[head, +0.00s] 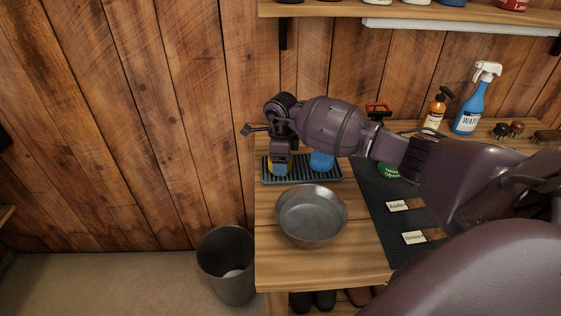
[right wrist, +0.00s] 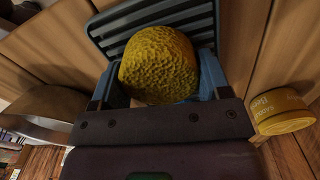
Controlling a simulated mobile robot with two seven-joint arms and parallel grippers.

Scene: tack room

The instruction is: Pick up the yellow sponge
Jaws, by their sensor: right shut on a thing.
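The yellow sponge (right wrist: 160,65) sits between the fingers of my right gripper (right wrist: 158,85) in the right wrist view, with the slatted dark tray (right wrist: 140,18) behind it. In the head view my right gripper (head: 280,170) points down at the left part of the tray (head: 302,181). Only a bit of the yellow sponge (head: 270,168) shows there, the rest being hidden by the gripper. My right gripper is shut on the sponge. I cannot tell whether the sponge touches the tray. My left gripper is not in view.
A blue object (head: 322,160) lies on the tray beside the gripper. A metal bowl (head: 312,215) stands in front. A dark mat (head: 375,200) lies to the right, with spray bottles (head: 470,108) at the back. A bin (head: 228,265) stands left of the bench.

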